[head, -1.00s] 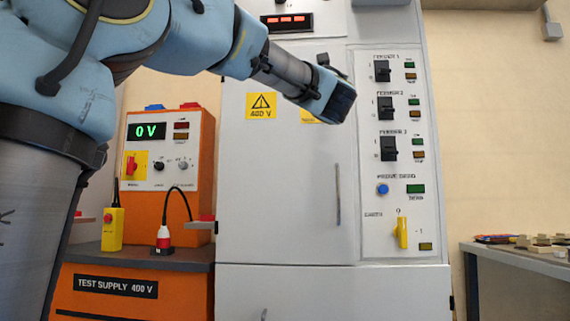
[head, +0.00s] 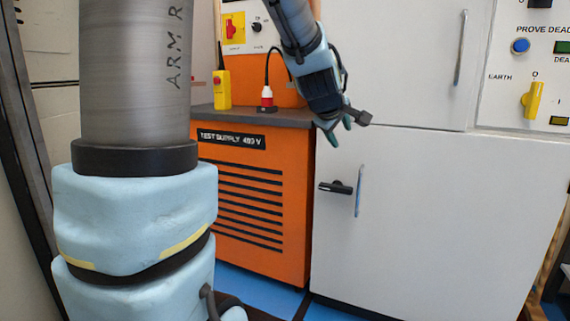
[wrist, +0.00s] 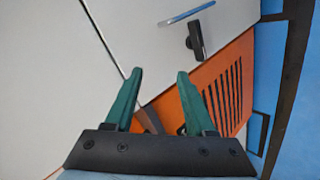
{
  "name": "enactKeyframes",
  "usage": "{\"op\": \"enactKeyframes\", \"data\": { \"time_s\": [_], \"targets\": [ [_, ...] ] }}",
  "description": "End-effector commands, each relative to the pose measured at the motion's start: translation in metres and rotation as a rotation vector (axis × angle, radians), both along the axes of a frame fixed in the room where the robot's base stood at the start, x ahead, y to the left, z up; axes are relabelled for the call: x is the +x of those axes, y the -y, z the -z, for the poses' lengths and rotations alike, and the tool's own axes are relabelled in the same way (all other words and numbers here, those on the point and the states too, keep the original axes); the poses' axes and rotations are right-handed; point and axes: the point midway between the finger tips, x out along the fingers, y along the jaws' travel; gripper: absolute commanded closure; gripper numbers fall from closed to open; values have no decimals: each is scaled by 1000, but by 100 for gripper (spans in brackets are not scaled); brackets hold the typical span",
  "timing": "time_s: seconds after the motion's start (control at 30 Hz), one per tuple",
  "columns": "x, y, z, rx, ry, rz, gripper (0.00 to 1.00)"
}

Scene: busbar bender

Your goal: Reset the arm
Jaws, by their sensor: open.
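My gripper (head: 338,130) hangs pointing down in front of the cabinet and the right side of the orange test supply in the head view. Its two green fingers show apart and empty in the wrist view (wrist: 157,85). It touches nothing that I can see. My arm comes down from the top of the head view, and another part of it stands large at the left.
The white cabinet (head: 430,220) has a lower door with a black handle (head: 336,187). The orange test supply (head: 250,235) carries a yellow box (head: 221,90) and a red-white plug (head: 267,98). A yellow earth switch (head: 532,100) is at upper right. Blue floor shows below.

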Motion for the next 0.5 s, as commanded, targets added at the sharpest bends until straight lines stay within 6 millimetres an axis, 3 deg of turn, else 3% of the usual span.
{"op": "enactKeyframes", "data": {
  "time_s": [0.03,0.1,0.2,0.3,0.5],
  "targets": [
    [-10,-25,27,103,-41,38,45],
    [-29,-57,63,246,-102,114,45],
    [-61,-98,105,417,-194,231,45],
    [-94,-132,136,539,-281,345,45],
    [-157,-183,177,692,-434,557,45]
  ]
}}
